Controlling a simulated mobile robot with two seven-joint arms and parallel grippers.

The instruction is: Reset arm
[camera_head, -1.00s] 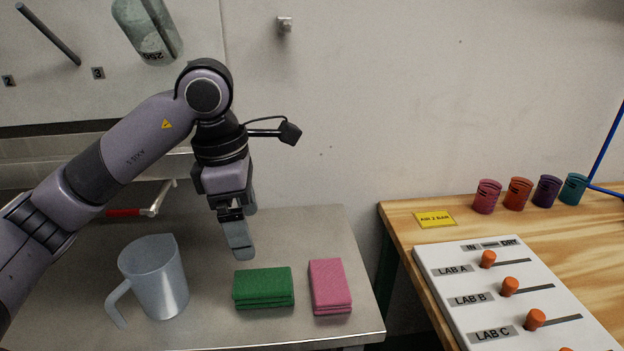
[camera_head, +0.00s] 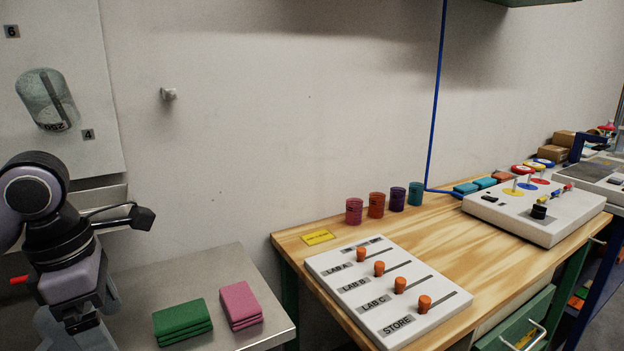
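My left arm comes in at the left edge, with its gripper (camera_head: 80,338) pointing down at the bottom left. The gripper is left of a folded green cloth (camera_head: 182,320) and apart from it. Its fingertips are cut off by the bottom edge, so I cannot tell whether it is open or shut. My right arm and gripper are not in view.
A folded pink cloth (camera_head: 240,304) lies beside the green one on the metal table (camera_head: 215,262). The wooden bench (camera_head: 435,235) to the right holds a white slider board (camera_head: 350,298), several coloured cups (camera_head: 377,205) and a control box (camera_head: 540,212).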

